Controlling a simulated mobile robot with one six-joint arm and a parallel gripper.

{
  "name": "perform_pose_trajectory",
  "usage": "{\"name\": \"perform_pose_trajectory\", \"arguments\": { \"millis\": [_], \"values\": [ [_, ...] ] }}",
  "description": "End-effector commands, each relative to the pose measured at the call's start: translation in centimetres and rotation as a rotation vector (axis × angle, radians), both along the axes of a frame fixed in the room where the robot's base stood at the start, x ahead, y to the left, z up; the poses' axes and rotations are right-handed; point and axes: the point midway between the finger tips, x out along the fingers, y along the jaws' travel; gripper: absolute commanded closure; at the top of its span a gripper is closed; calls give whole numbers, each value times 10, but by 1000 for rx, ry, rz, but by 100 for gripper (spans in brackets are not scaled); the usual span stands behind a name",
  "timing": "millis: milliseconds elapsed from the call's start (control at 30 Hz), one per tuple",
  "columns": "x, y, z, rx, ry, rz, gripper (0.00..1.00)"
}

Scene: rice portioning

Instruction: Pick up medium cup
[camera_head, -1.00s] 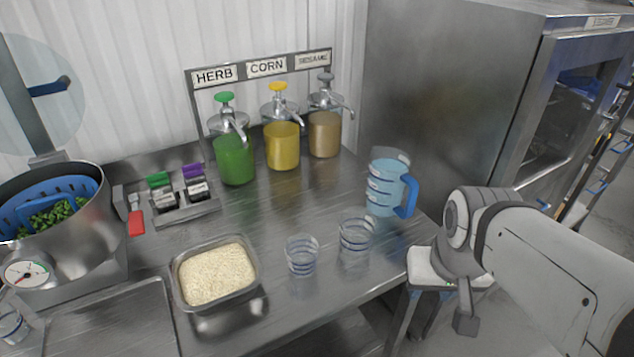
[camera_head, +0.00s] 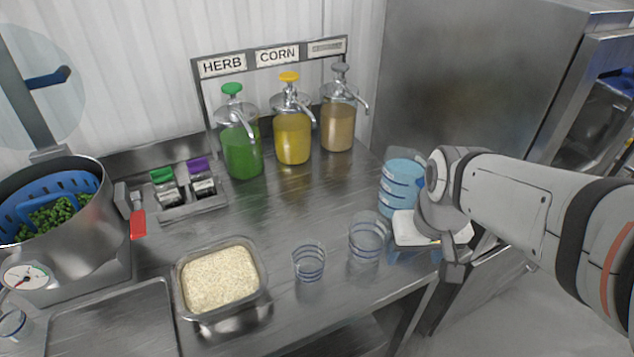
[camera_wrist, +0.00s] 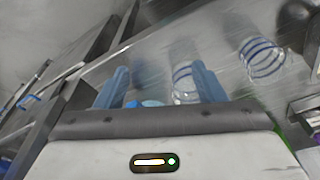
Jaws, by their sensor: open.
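The medium cup (camera_head: 368,238) is clear with blue rings and stands upright near the counter's front right edge. In the wrist view it (camera_wrist: 184,84) shows ahead, just left of my right-hand blue finger. A smaller clear cup (camera_head: 309,262) stands to its left in the head view and also shows in the wrist view (camera_wrist: 262,60). A large blue measuring jug (camera_head: 400,178) stands behind and right, partly hidden by my arm. My gripper (camera_wrist: 160,80) is open, with nothing held, right of the medium cup in the head view.
A rice tray (camera_head: 178,290) sits left of the cups. Herb (camera_head: 241,155), corn (camera_head: 292,140) and brown (camera_head: 337,128) pump dispensers stand at the back. A pot (camera_head: 95,235) is at the far left. A steel cabinet (camera_head: 470,75) stands behind the arm. The counter's middle is clear.

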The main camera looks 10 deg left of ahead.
Motion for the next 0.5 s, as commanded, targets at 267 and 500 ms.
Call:
{"name": "perform_pose_trajectory", "arguments": {
  "millis": [267, 500],
  "values": [
    [40, 119, -4, -31, 117, 271, 20],
    [37, 185, -27, -61, 165, 400, 20]
  ]
}}
